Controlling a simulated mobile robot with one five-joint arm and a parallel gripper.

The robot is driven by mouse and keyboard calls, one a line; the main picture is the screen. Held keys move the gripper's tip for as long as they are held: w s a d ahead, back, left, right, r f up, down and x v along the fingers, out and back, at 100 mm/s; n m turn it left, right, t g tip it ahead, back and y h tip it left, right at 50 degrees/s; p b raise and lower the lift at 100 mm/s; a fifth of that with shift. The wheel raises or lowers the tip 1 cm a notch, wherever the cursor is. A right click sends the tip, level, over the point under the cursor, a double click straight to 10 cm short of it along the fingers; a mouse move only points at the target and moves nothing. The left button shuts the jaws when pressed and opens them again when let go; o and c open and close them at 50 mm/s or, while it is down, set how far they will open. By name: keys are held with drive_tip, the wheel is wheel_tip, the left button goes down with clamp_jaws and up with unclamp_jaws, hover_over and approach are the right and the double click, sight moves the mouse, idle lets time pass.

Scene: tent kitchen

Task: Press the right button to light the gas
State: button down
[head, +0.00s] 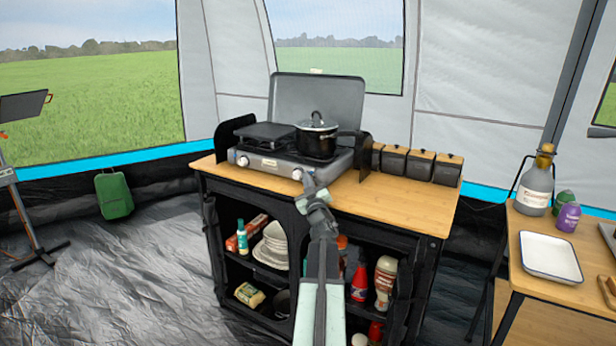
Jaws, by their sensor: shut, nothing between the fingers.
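The gas stove (286,166) stands on the wooden top of the black cabinet, with its grey lid (316,98) raised behind it. The left knob (243,161) shows on its front panel. The right knob (297,174) shows just left of my gripper's tip. My gripper (308,182) is shut and empty, at the right part of the stove's front. Whether it touches the right knob or the panel cannot be told. A black pot (316,140) with a lid sits on the right burner. I see no flame; the pot hides most of that burner.
Several dark canisters with wooden lids (420,163) stand right of the stove. The cabinet top (395,200) is bare at its front right. A side table at right holds a bottle (536,185) and a white tray (549,258). Shelves below hold plates and bottles.

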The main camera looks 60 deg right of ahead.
drive_tip(key=shift+d, duration=0.35)
drive_tip(key=shift+a, duration=0.15)
idle(0.4)
drive_tip(key=shift+a, duration=0.7)
drive_tip(key=a, duration=0.5)
idle(0.6)
